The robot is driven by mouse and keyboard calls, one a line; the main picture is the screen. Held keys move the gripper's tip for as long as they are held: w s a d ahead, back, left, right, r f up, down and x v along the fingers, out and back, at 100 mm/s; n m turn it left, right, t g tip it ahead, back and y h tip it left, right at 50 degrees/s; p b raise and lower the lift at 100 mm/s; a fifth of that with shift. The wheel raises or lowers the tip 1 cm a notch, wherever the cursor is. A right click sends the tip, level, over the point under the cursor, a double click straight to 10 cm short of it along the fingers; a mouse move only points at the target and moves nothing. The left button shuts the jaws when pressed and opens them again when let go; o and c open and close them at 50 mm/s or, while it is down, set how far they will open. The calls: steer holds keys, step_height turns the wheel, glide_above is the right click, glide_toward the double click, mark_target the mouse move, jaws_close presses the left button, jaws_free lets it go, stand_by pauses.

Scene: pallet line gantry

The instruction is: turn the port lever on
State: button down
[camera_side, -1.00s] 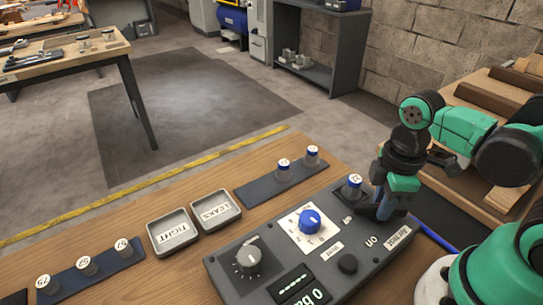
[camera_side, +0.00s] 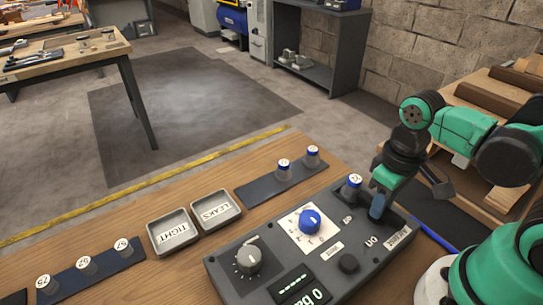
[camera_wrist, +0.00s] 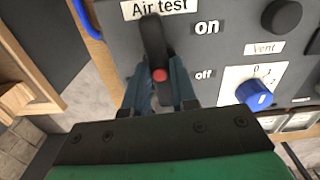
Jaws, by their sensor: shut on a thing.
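The port lever (camera_wrist: 152,38) is dark with a red tip, on the grey Air test panel (camera_wrist: 120,40) in the wrist view. Its tip points toward my gripper, level with the "off" label (camera_wrist: 203,74); the "on" label (camera_wrist: 207,27) is farther up. My gripper (camera_wrist: 160,88) is shut on the lever near its red end, with one blue-grey finger on each side. In the side view my gripper (camera_side: 378,208) is low over the right end of the panel and hides the lever. A white-topped cylinder (camera_side: 352,187) stands on the panel just left of it.
A blue knob (camera_side: 309,222), a grey knob (camera_side: 248,259), a black knob (camera_side: 348,263) and a display (camera_side: 299,290) are on the panel. Trays marked TIGHT (camera_side: 172,233) and LEAKS (camera_side: 215,209) lie left of it. Two similar cylinders stand on a dark strip (camera_side: 262,189) behind.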

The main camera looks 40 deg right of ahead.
steer(key=shift+m, duration=0.5)
steer(key=c, duration=0.7)
jaws_free()
steer(key=shift+r, duration=2.8)
steer(key=w+r+t, duration=0.2)
steer(key=w+t, duration=0.5)
steer(key=w, duration=0.1)
steer(key=shift+r, duration=0.15)
